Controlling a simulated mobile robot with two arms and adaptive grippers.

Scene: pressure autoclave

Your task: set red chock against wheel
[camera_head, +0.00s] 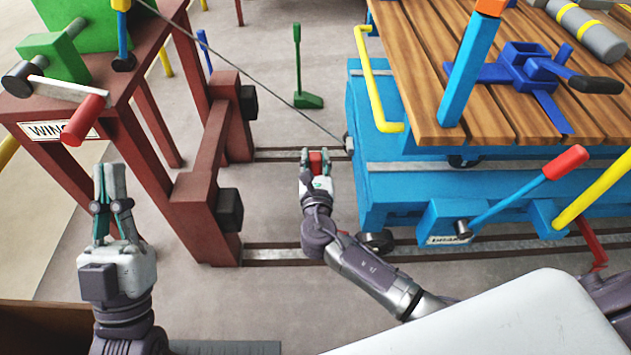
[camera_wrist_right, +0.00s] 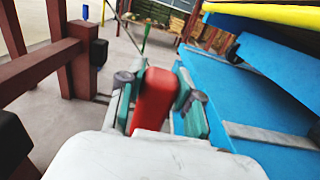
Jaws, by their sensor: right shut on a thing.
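The red chock (camera_head: 316,162) is between the fingers of my right gripper (camera_head: 317,160), just left of the blue cart's end, above the rails. In the right wrist view the chock (camera_wrist_right: 154,97) sits between both fingertips of the gripper (camera_wrist_right: 155,100). A dark cart wheel (camera_head: 376,241) shows at the near lower corner of the blue cart (camera_head: 400,190). A gap of floor lies between the chock and that wheel. My left gripper (camera_head: 110,195) is raised at the left, its fingers upright and close together; whether they touch is unclear.
The red winch frame with bumpers (camera_head: 205,200) stands left of the rails (camera_head: 285,250). A cable (camera_head: 240,78) runs from the winch to the cart. A green lever (camera_head: 301,75) stands behind. A red-handled brake lever (camera_head: 520,190) slants across the cart's side.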

